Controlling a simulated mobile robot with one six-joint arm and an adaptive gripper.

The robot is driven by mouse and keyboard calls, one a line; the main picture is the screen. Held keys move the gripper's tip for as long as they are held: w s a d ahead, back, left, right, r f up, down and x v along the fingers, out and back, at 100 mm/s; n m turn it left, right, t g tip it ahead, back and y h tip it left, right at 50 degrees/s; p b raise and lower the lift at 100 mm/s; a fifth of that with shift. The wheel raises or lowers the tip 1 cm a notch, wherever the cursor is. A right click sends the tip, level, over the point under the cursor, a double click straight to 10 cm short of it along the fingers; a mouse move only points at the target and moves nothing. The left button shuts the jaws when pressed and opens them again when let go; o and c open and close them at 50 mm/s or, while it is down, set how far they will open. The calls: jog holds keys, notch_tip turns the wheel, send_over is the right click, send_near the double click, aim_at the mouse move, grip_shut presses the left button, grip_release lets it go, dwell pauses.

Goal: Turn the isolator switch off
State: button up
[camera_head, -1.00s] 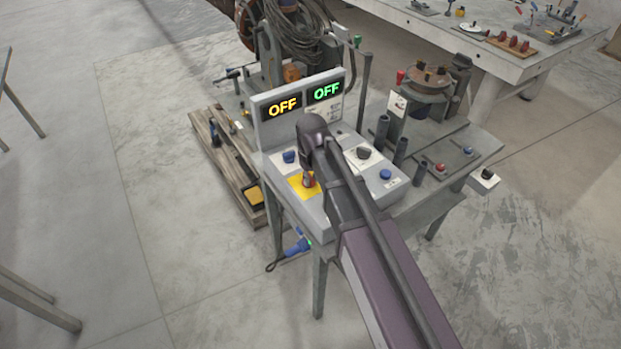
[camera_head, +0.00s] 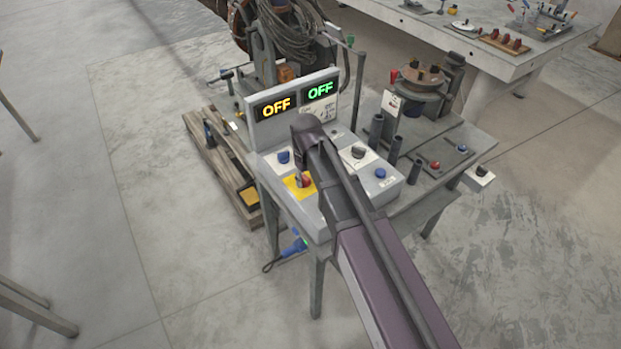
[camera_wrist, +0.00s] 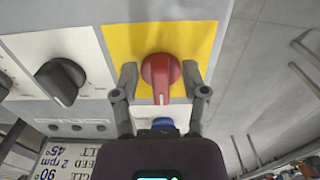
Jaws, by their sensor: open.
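The isolator switch is a red rotary knob (camera_wrist: 161,76) on a yellow plate (camera_wrist: 118,42) in the wrist view. Its pale pointer mark faces the bottom of that picture. In the head view the red knob (camera_head: 304,181) shows on the yellow plate at the front of the grey control box. My gripper (camera_wrist: 160,78) is open, with one finger on each side of the knob. I cannot tell whether the fingers touch it. In the head view my arm hides the gripper fingers.
The grey control box (camera_head: 312,211) also carries a black knob (camera_head: 358,152) and blue buttons. Two displays (camera_head: 297,97) behind them both read OFF. A blue tool (camera_head: 296,246) hangs low at the front. Open floor lies to the left.

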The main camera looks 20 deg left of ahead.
jog(key=shift+m, duration=0.4)
